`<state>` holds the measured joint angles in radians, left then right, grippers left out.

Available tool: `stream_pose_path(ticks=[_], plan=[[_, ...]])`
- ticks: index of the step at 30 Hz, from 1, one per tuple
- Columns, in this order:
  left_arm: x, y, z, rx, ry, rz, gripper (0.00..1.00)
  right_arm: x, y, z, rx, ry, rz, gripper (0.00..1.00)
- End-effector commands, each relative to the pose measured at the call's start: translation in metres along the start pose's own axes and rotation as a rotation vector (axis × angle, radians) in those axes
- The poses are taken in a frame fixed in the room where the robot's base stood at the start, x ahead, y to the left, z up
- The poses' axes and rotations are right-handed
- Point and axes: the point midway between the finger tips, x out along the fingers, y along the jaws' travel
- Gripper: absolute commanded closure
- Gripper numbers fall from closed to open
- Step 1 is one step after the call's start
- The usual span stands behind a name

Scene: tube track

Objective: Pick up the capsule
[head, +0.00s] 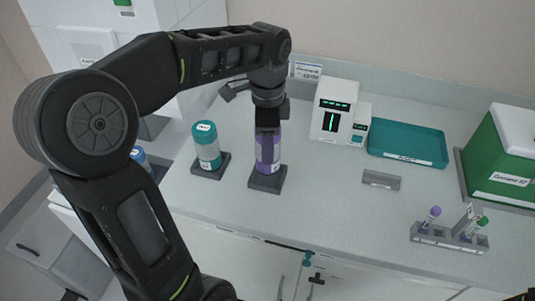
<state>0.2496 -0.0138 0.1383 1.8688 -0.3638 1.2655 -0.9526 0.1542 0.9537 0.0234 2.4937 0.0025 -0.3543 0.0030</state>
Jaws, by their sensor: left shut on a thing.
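A purple and white capsule (275,157) stands upright over a dark square base (267,181) on the counter. My left gripper (268,143) comes down on it from above and is shut on it. The gripper's fingers hide part of its top and front. I cannot tell whether the capsule touches its base. A teal-capped capsule (206,147) stands on another dark base to the left. A blue-capped capsule (139,155) shows partly behind my left arm. My right gripper is not in view.
A white device (334,110) with a lit display stands behind and right. A teal tray (407,143), a green box (505,158) and a grey rack (447,237) with small tubes stand further right. A small grey block (381,180) lies between. The counter front is clear.

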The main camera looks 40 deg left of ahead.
Motion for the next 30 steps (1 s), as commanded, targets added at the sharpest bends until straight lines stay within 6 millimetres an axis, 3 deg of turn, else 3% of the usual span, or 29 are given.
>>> stream_pose_path(ticks=[6, 9, 30], plan=[[-0.045, 0.000, -0.001, 0.000, 0.002, -0.002, 1.00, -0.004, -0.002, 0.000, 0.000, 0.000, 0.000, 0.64], [-0.055, 0.000, -0.001, 0.001, 0.001, -0.001, 1.00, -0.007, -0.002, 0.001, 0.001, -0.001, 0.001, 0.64], [-0.057, 0.000, 0.000, 0.000, 0.000, 0.000, 1.00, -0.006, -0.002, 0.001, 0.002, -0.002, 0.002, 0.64]])
